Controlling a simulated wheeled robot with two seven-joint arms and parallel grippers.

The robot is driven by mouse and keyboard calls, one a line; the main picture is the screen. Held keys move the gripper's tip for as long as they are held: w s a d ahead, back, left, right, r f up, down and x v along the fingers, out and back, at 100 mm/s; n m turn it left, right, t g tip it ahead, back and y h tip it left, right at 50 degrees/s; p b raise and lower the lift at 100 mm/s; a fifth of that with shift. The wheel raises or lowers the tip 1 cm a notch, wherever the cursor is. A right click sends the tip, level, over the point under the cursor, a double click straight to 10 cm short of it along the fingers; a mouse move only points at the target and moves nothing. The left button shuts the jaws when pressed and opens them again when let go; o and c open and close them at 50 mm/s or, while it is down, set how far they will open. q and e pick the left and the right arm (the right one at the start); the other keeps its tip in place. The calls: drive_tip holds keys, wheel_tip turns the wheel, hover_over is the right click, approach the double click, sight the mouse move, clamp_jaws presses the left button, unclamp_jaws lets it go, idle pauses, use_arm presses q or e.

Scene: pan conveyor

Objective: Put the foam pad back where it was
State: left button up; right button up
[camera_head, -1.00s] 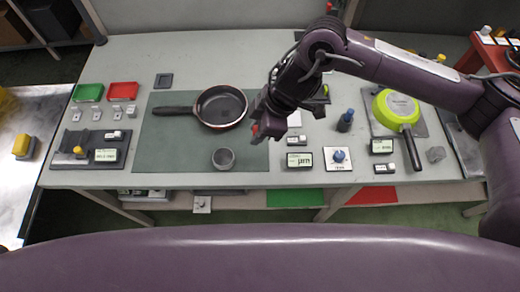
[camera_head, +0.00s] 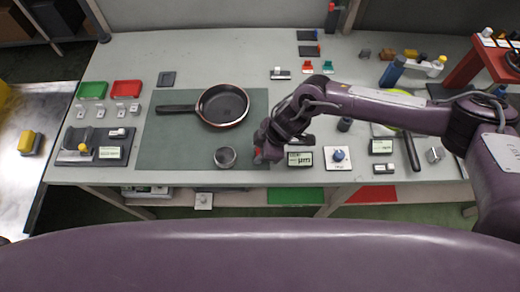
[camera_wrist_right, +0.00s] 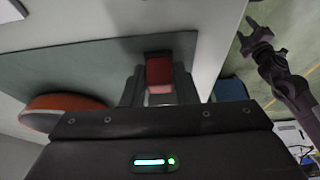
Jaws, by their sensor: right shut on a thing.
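I take this piece for the foam pad. Whether it touches the mat is unclear. Another arm with parted jaws (camera_wrist_right: 248,32) shows at the right of the wrist view, apparently my left gripper, empty. It is outside the head view.
A black frying pan (camera_head: 222,106) lies on the mat, handle to the left. A display box (camera_head: 299,157) and a white plate with a blue knob (camera_head: 338,158) stand close right of my right gripper. Green (camera_head: 92,90) and red (camera_head: 126,88) trays sit at the left.

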drive_tip(key=shift+f, duration=0.15)
drive_tip(key=o, duration=0.9)
drive_tip(key=shift+r, duration=0.3)
drive_tip(key=shift+d+r, duration=0.15)
drive_tip(key=shift+r, duration=0.15)
drive_tip(key=b+v, duration=0.2)
drive_tip(key=v, duration=0.9)
drive_tip(key=shift+r, duration=0.1)
